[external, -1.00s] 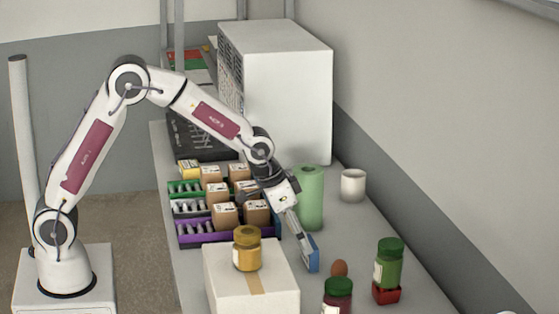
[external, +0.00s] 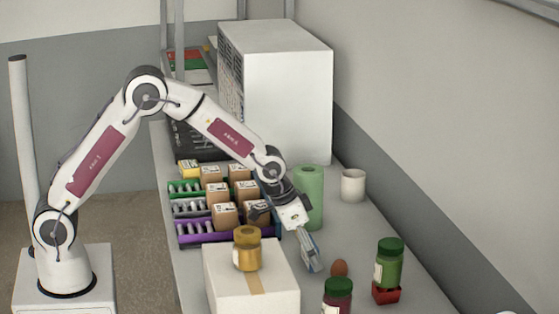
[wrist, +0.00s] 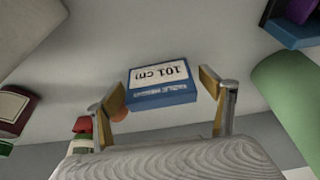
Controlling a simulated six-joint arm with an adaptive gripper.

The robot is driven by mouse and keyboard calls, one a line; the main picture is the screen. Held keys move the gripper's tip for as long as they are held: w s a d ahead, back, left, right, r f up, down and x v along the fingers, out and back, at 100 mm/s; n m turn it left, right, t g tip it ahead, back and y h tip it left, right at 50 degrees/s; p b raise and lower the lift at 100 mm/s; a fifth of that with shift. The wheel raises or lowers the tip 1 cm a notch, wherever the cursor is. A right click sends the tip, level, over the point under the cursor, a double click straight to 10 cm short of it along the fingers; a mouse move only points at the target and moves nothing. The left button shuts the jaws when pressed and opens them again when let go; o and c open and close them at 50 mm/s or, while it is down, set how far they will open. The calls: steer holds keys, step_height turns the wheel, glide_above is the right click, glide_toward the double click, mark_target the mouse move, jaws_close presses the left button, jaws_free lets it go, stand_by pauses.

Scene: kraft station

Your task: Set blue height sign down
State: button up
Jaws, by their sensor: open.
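The blue height sign (wrist: 162,96) has a white face reading "101 cm". In the wrist view it stands on the table between and just beyond the fingertips of my gripper (wrist: 160,100). The fingers are spread wide, with a visible gap on each side of the sign. In the external view my gripper (external: 309,252) points down at the table, right of the cardboard-taped white box. There the fingers largely hide the sign.
A brown egg (external: 339,268), a dark red jar (external: 338,297) and a green jar (external: 388,265) on a red block stand to the right. The white box (external: 270,285) carries a yellow jar (external: 247,250). A green roll (external: 309,190) stands close behind my gripper.

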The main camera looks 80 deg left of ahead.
stand_by(0.3)
steer(key=c, duration=1.3)
steer(key=shift+r, duration=5.05)
